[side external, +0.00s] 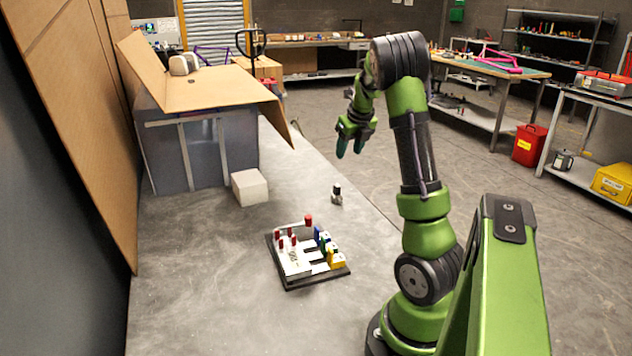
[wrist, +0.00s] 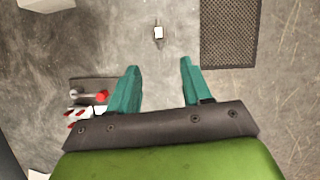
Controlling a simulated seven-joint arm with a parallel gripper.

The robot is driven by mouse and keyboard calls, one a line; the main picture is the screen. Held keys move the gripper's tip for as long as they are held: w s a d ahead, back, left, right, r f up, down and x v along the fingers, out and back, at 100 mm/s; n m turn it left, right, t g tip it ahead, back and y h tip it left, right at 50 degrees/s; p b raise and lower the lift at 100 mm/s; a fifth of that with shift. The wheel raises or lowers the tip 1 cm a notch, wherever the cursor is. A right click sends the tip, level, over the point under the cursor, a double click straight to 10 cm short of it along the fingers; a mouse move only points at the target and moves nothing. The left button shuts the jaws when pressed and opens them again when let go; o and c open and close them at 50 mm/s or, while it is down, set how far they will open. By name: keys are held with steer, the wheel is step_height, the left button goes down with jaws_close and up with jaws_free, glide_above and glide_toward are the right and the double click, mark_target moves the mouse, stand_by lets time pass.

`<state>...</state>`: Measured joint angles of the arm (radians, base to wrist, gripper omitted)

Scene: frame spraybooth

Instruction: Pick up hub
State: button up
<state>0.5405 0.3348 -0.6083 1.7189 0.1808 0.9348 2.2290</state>
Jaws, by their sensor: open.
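The hub (side external: 337,195) is a small dark and silver part standing on the grey table, between the white block and my arm. In the wrist view the hub (wrist: 158,33) shows near the top, ahead of my fingertips and roughly between them. My gripper (side external: 352,150) is open and empty, held high above the table and to the right of the hub in the side view. In the wrist view its two teal fingers (wrist: 160,80) are spread wide apart with bare table between them.
A white block (side external: 249,187) and a cardboard-topped bin (side external: 190,150) stand behind. A dark perforated mat (wrist: 230,35) lies at upper right.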

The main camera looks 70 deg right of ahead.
steer(key=m, duration=0.1)
glide_above(337, 185)
steer(key=s+a, duration=0.2)
step_height(337, 185, down, 10)
steer(key=shift+w+d+f, duration=0.1)
steer(key=shift+d+f, duration=0.05)
steer(key=shift+f, duration=0.05)
steer(key=shift+x, duration=2.9)
steer(key=shift+w+r, duration=0.1)
steer(key=shift+r, duration=0.05)
jaws_close()
